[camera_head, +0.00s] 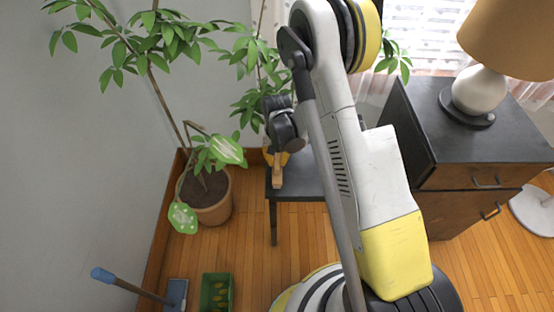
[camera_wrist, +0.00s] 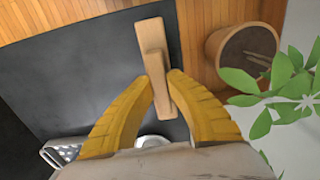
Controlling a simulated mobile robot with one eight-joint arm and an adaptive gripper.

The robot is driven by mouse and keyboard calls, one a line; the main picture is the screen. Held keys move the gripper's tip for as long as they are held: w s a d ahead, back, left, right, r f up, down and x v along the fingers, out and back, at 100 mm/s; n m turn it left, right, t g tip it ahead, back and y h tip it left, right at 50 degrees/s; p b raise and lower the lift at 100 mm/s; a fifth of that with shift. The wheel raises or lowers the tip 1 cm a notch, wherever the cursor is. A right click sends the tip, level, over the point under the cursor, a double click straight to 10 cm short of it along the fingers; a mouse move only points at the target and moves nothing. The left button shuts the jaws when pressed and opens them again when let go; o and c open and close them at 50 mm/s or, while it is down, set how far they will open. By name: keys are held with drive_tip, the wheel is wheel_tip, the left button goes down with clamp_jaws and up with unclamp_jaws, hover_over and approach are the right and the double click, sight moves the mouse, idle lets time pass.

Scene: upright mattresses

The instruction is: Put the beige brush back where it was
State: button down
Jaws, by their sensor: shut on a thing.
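The beige brush (camera_wrist: 152,40) is a long block-like wooden piece, seen from above in the wrist view. The yellow fingers of my gripper (camera_wrist: 163,82) are closed on its lower part, one on each side. In the head view, the brush (camera_head: 277,172) hangs below my gripper (camera_head: 276,156), over the small dark table (camera_head: 310,184). The table's dark top (camera_wrist: 80,70) lies beneath the brush in the wrist view. I cannot tell whether the brush touches it. My arm hides part of the table in the head view.
A metal grater-like object (camera_wrist: 60,149) and a shiny round item (camera_wrist: 151,142) show near my gripper. A potted plant (camera_head: 210,208) stands left of the table. A green crate (camera_head: 215,280) is on the floor. A dark cabinet (camera_head: 455,135) with a lamp (camera_head: 480,95) is at right.

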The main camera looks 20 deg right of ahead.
drive_tip(key=shift+f, duration=0.1)
drive_tip(key=c, duration=1.4)
unclamp_jaws()
drive_tip(key=s+r+n+t, duration=0.1)
drive_tip(key=s+r, duration=0.2)
drive_tip(key=r, duration=0.7)
drive_tip(key=s+r+t, duration=0.1)
drive_tip(key=s+r, duration=0.2)
drive_tip(key=r, duration=0.7)
drive_tip(key=s+r+n+t, duration=0.1)
drive_tip(key=s+r+t, duration=0.15)
drive_tip(key=r, duration=0.65)
drive_tip(key=s+r+n+t, duration=0.1)
drive_tip(key=s+r, duration=0.3)
drive_tip(key=s, duration=0.7)
drive_tip(key=shift+s+r+n+t, duration=0.3)
drive_tip(key=shift+r+t, duration=0.1)
drive_tip(key=shift+t, duration=0.45)
